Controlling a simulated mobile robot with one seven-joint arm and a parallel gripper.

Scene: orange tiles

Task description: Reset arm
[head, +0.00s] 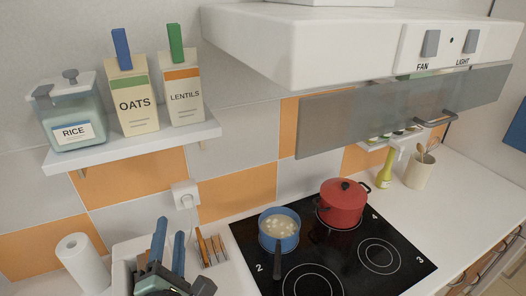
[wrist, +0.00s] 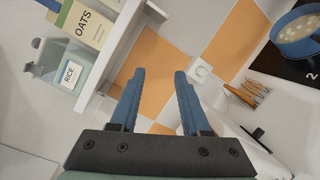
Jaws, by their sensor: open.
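My gripper (head: 168,248) is at the bottom of the head view, its two blue fingers pointing up and apart. In the wrist view my gripper (wrist: 158,92) is open and nothing shows between the fingers. Beyond them are the orange and white wall tiles. In the head view the gripper is below the wall shelf (head: 140,143) and left of the stove (head: 335,255). It appears clear of both. My arm is mostly out of the head view.
The shelf holds a rice jar (head: 68,118), an oats box (head: 132,98) and a lentils box (head: 183,92). A blue pan (head: 279,236) and red pot (head: 341,205) stand on the stove. A paper roll (head: 80,264) stands left. A hood (head: 330,45) overhangs the stove.

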